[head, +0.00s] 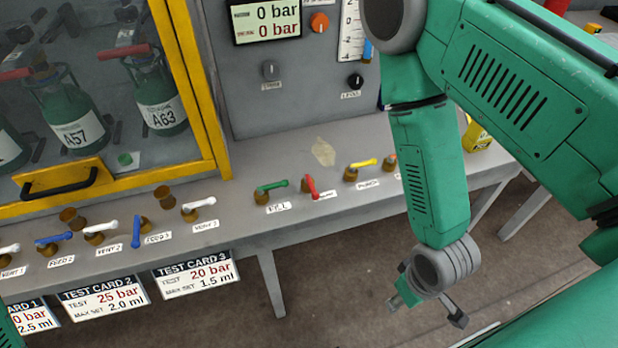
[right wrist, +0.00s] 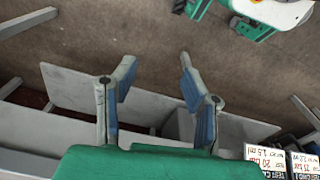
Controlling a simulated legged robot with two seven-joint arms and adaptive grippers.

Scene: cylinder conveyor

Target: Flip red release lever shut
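The red release lever (head: 311,187) is on the grey bench, between the green-handled FILL valve (head: 270,189) and the yellow-handled valve (head: 361,167). Its handle points toward the bench's front edge, unlike the sideways green and yellow handles; its label is too small to read surely. My right gripper (head: 428,308) hangs in front of the bench, to the lower right of the red lever and apart from it. In the right wrist view its two fingers (right wrist: 156,72) are spread with nothing between them. My left gripper is not in view.
A yellow-framed cabinet (head: 209,105) with green cylinders stands at the left. Several white and blue valve levers (head: 136,231) line the bench front, above hanging test cards (head: 195,274). An orange-handled valve (head: 390,161) is partly behind my right arm. The floor before the bench is clear.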

